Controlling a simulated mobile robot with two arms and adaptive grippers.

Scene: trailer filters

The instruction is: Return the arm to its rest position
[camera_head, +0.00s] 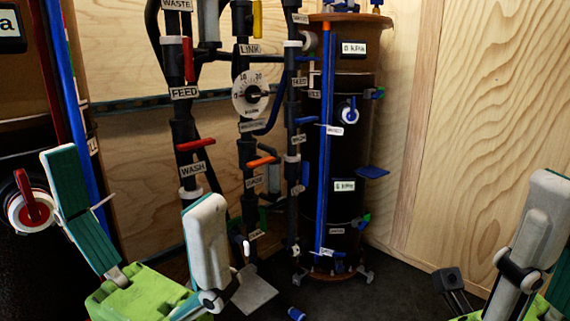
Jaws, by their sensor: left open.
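My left gripper (136,185) is in the lower left, with a green body and two teal and grey fingers spread wide apart. Nothing is between its fingers. Its left finger appears close to a red-handled round valve (34,205) on the dark tank at the left edge; I cannot tell whether they touch. My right gripper (532,235) is partly in view at the lower right. One grey finger and a little green body show, and the rest is cut off by the frame. The arms behind both grippers are hidden.
A dark filter column (345,150) with a blue pipe stands at the back. Left of it are black pipes with coloured valve handles, labels and a round gauge (250,92). Plywood walls (490,130) enclose the space. A small blue piece (297,314) lies on the dark floor.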

